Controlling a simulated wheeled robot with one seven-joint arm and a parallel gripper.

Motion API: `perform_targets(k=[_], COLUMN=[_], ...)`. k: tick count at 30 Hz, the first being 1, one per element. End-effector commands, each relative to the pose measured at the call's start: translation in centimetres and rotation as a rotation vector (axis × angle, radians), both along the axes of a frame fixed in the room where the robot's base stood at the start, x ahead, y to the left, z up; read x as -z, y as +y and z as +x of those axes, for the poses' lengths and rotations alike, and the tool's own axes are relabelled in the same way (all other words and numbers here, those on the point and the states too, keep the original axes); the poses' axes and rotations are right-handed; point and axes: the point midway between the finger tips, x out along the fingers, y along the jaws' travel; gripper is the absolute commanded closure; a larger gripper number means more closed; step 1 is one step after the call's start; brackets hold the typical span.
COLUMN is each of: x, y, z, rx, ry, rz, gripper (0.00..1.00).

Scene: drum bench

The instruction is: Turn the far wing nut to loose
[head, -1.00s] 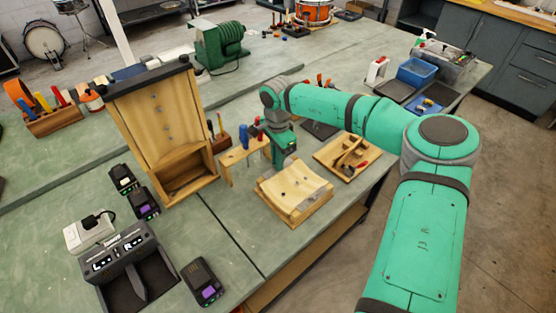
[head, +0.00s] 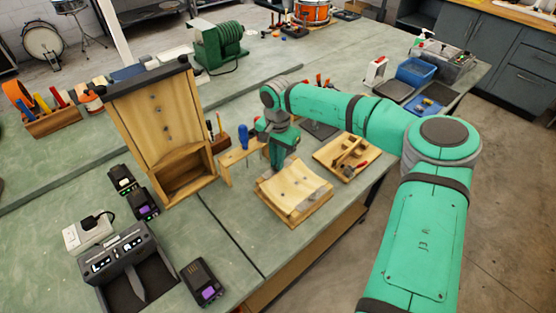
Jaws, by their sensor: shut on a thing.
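My gripper (head: 277,171) points down at the back left edge of a pale wooden block with a curved top (head: 297,198). It is shut on the far wing nut, which my gripper and wrist hide. Its fingertips are too small to make out clearly. A small dark fitting (head: 283,195) shows on the near left part of the block's top. How far the far wing nut is turned cannot be seen.
A wooden rack with screwdrivers (head: 240,155) stands close behind left of my gripper. A tall wooden board with a box (head: 160,125) stands left. A wooden tray with tools (head: 346,157) lies right. Chargers and batteries (head: 203,283) fill the front left.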

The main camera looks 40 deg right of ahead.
Motion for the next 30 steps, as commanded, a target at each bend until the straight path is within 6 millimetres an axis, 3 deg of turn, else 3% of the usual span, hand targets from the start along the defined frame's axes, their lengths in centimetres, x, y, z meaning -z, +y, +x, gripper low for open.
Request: perform_targets(k=[7, 8, 9, 10, 21, 30], x=[-0.1, -0.1, -0.1, -0.1, -0.6, -5.5], y=[-0.2, -0.2, -0.2, -0.2, -0.4, -0.4], z=[0.2, 0.2, 0.2, 0.2, -0.1, -0.1], rx=[-0.001, -0.001, -0.001, -0.001, 0.005, 0.004], ry=[-0.001, -0.001, -0.001, 0.000, 0.001, 0.000], rz=[-0.011, -0.010, -0.010, -0.009, -0.008, -0.009], gripper=[1.00, 0.83, 0.73, 0.71, 0.71, 0.71])
